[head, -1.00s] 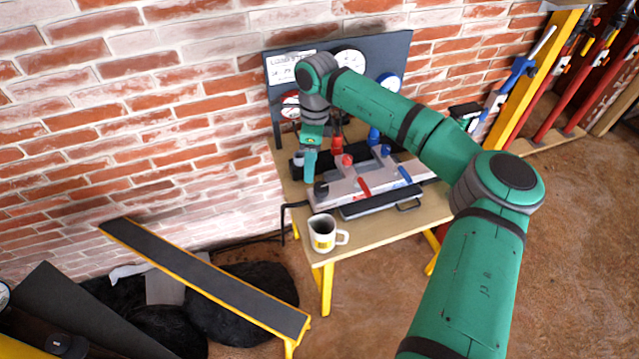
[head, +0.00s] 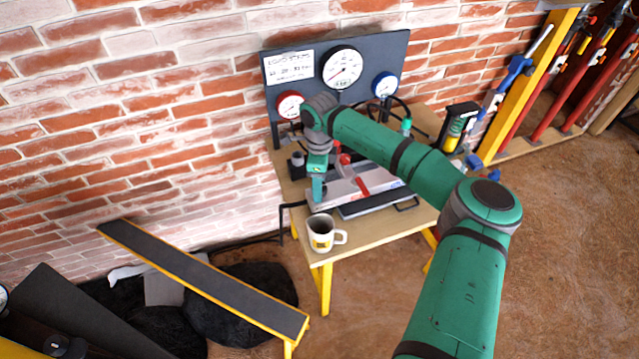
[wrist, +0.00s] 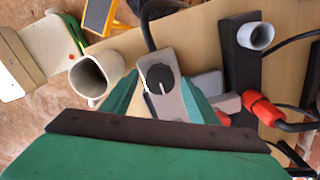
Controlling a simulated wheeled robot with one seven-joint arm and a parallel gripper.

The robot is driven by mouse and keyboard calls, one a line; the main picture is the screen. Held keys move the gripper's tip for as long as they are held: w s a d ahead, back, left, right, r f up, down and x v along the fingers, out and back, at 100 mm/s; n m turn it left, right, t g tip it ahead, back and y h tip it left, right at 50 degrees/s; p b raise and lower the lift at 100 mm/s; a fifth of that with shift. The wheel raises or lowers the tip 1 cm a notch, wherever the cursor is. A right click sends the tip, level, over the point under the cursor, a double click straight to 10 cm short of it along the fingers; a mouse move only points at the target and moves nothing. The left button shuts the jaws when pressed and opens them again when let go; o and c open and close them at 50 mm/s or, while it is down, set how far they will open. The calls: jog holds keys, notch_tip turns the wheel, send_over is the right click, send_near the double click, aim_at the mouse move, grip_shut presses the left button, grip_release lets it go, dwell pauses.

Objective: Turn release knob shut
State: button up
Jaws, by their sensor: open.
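The release knob (wrist: 160,84) is a round black knob with a pale pointer line, on the end of a grey metal block (wrist: 157,62) in the wrist view. My gripper (wrist: 160,97) is open, with one green finger to the left of the knob and one to the right. Whether the fingers touch the knob I cannot tell. In the head view my gripper (head: 317,203) points down at the left end of the grey pump unit (head: 345,188) on the wooden table, and it hides the knob there.
A white and yellow mug (head: 321,233) stands at the table's front left corner, close to my gripper; it also shows in the wrist view (wrist: 92,78). A gauge panel (head: 300,93) stands behind. Red hose couplings (wrist: 262,107) lie to the right in the wrist view.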

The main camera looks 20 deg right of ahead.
jog(key=shift+f, duration=0.1)
jog(key=c, duration=1)
jog(key=shift+c, duration=0.2)
jog(key=shift+m, duration=0.4)
jog(key=m, duration=0.4)
jog(key=shift+d, duration=0.1)
jog(key=m, duration=0.4)
jog(key=shift+m, duration=0.3)
jog(key=m, duration=0.4)
jog(key=shift+m, duration=2.2)
